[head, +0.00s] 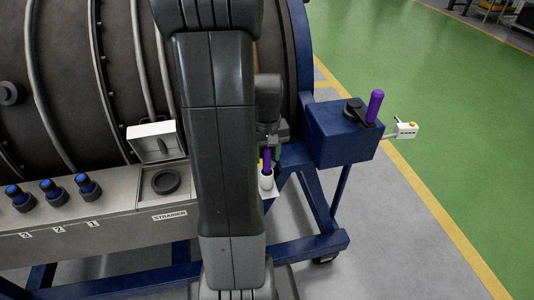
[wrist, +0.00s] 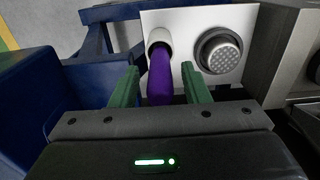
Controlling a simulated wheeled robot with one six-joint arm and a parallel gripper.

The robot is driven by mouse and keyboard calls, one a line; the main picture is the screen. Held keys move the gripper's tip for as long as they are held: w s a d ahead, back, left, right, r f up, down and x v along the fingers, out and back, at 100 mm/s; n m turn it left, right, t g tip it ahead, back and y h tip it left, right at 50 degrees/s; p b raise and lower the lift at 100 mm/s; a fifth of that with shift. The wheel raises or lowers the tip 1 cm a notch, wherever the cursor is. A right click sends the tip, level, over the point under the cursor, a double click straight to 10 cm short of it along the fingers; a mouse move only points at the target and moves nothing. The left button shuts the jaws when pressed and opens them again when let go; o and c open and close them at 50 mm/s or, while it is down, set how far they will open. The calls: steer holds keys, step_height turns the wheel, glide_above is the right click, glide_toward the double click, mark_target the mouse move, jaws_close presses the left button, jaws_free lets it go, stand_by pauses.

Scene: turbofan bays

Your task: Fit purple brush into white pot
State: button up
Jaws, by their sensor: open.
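The purple brush (head: 267,158) stands in the white pot (head: 267,180) in the head view, just right of my arm. In the wrist view the purple brush (wrist: 160,76) has its handle towards me and its far end inside the mouth of the white pot (wrist: 158,38). My gripper (wrist: 160,82) is open, with one green finger on each side of the handle and a gap on both sides. In the head view my gripper (head: 268,140) is right above the pot, partly hidden by my arm.
A blue box (head: 340,133) with a black lever and an upright purple handle (head: 375,105) stands to the right. A round strainer (wrist: 218,54) sits beside the pot. Blue-capped knobs (head: 50,189) line the grey bench at left. Green floor lies open at right.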

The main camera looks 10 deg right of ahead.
mark_target(267, 148)
step_height(267, 148, up, 12)
steer(key=shift+r, duration=0.2)
stand_by(0.4)
step_height(267, 148, down, 12)
steer(key=shift+f, duration=0.1)
steer(key=shift+r, duration=1.5)
